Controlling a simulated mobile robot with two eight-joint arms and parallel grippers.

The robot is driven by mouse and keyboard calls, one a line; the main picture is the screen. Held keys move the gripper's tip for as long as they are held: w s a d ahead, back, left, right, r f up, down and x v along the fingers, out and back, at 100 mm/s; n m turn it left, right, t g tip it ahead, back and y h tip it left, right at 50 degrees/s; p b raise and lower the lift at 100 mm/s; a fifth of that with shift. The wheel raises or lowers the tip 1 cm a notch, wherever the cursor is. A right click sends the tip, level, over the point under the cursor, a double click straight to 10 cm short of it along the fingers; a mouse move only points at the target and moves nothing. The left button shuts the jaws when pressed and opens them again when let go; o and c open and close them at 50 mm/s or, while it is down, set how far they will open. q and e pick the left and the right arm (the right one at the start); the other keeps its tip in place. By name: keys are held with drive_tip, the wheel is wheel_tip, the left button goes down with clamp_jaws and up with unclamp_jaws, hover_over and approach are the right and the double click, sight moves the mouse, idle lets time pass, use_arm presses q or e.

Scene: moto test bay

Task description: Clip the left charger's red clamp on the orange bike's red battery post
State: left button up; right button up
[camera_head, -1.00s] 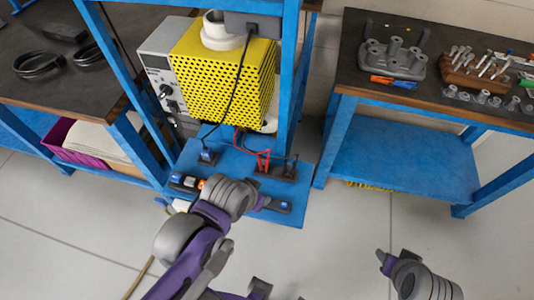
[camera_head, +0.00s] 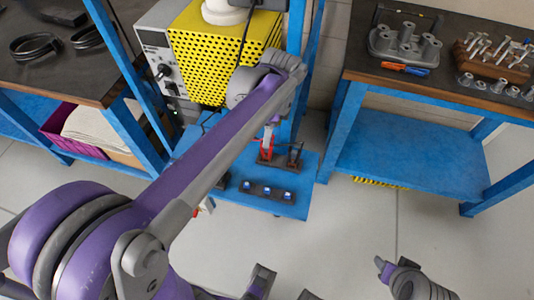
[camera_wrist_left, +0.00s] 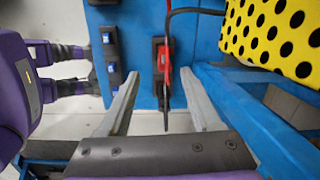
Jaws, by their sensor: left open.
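The red clamp (camera_head: 266,147) sits in a dark holder on the blue lower shelf. In the left wrist view, the red clamp (camera_wrist_left: 163,62) lies beyond and between my left fingertips, with a lead running up from it. My left gripper (camera_wrist_left: 163,82) is open and empty, pointing down at the shelf. In the head view my own forearm and wrist mostly hide it. A black clamp (camera_head: 295,153) stands right of the red one. My right gripper (camera_head: 385,266) is low at the right, its jaws unclear. I see no orange bike or battery post.
A yellow perforated box (camera_head: 215,55) and a grey unit with a knob (camera_head: 157,60) stand behind the clamps. Blue uprights (camera_head: 311,70) flank the shelf. A dark strip with blue-topped parts (camera_head: 267,190) lies at its front. A tool bench (camera_head: 365,80) stands right; the floor ahead is clear.

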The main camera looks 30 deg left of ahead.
use_arm(q)
drive_tip(key=shift+w+a+f+m, duration=0.15)
drive_tip(key=shift+w+a+m, duration=0.1)
drive_tip(key=shift+w+m, duration=0.35)
drive_tip(key=shift+s, duration=0.1)
hover_over(266, 154)
drive_tip(key=w, duration=0.1)
drive_tip(key=shift+a+f+b, duration=0.15)
drive_tip(key=shift+f+b, duration=0.2)
drive_tip(key=shift+f, duration=2.45)
drive_tip(key=f, duration=0.5)
drive_tip(key=shift+a+f+b, duration=0.15)
drive_tip(key=shift+a+b, duration=0.05)
drive_tip(key=shift+b, duration=0.1)
clamp_jaws()
